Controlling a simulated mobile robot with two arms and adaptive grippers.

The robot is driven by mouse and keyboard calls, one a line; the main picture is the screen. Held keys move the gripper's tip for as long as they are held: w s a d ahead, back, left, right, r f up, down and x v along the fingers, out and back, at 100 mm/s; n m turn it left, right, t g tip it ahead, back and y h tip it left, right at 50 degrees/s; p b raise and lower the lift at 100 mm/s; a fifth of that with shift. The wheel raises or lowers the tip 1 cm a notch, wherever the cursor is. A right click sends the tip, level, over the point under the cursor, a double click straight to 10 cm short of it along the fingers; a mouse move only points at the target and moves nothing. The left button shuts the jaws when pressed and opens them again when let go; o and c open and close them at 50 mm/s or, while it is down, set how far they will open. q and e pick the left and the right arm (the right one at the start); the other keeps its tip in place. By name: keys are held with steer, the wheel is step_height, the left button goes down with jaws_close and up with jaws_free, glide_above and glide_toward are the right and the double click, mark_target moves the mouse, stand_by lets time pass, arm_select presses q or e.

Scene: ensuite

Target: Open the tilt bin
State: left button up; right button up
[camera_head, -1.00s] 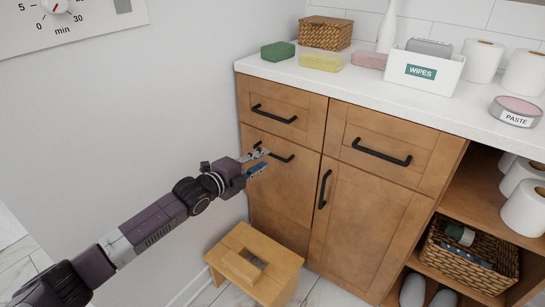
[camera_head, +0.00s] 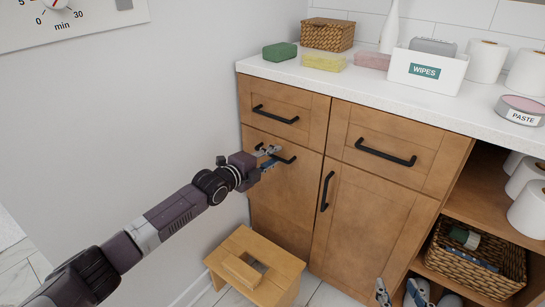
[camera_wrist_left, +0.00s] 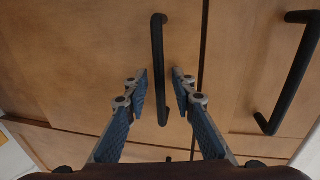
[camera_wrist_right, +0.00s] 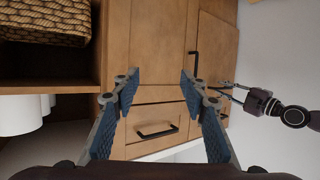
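The tilt bin appears to be the wooden lower-left front (camera_head: 282,190) of the cabinet, with a black horizontal bar handle (camera_head: 285,158) near its top edge. It looks shut, flush with the cabinet. My left gripper (camera_head: 269,157) is at this handle. In the left wrist view the handle (camera_wrist_left: 159,50) runs between the two open fingers of the left gripper (camera_wrist_left: 160,80), with gaps on both sides. My right gripper (camera_head: 400,291) is low at the bottom edge of the head view. In the right wrist view the right gripper (camera_wrist_right: 157,85) is open and empty, facing the cabinet.
A wooden step stool (camera_head: 228,262) stands on the floor just in front of the bin front. A drawer (camera_head: 283,107) is above it and a door (camera_head: 365,228) is to its right. The wall (camera_head: 170,110) is close on the left. Open shelves hold a wicker basket (camera_head: 470,275).

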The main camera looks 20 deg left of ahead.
arm_select(q)
jaws_close()
steer(key=shift+f, duration=0.1)
